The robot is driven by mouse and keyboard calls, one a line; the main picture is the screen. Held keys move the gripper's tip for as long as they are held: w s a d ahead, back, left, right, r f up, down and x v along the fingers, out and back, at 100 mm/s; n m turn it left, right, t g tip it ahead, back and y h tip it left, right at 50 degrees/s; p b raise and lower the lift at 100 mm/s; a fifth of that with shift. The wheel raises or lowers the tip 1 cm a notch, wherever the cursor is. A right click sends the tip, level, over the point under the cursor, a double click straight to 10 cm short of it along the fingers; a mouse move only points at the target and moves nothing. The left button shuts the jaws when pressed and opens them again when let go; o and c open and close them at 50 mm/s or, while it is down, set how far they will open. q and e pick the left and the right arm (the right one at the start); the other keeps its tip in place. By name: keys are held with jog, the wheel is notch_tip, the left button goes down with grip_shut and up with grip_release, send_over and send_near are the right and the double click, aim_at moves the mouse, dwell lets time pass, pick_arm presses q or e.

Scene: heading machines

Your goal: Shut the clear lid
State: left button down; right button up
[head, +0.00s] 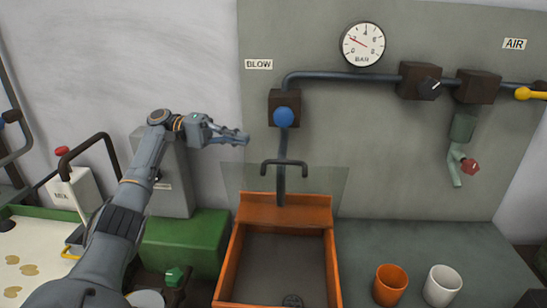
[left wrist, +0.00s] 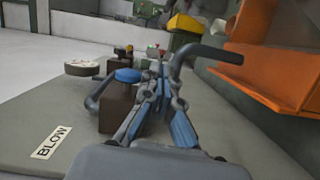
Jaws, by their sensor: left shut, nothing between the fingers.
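The clear lid (head: 325,182) stands raised, roughly upright, at the back edge of the open orange box (head: 286,200). Its dark handle (head: 284,162) is near the lid's top middle. My left gripper (head: 246,138) is shut and empty, up and left of the handle and apart from it in the head view. My right gripper is not in view.
A blue knob (head: 284,117) on a pipe is on the wall panel right of my left gripper, under a gauge (head: 362,44). An orange cup (head: 390,285) and a white cup (head: 441,286) stand right of the box. A green block (head: 186,241) is left of it.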

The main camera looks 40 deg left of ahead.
pick_arm(q)
jog(key=s+d+p, duration=0.1)
jog(key=d+p, duration=0.4)
jog(key=d, duration=0.6)
jog(key=shift+d, duration=0.15)
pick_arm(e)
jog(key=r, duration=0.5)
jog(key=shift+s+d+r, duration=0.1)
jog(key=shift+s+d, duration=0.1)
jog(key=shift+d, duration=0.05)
pick_arm(q)
jog(key=shift+s+f, duration=0.1)
jog(key=shift+s, duration=0.05)
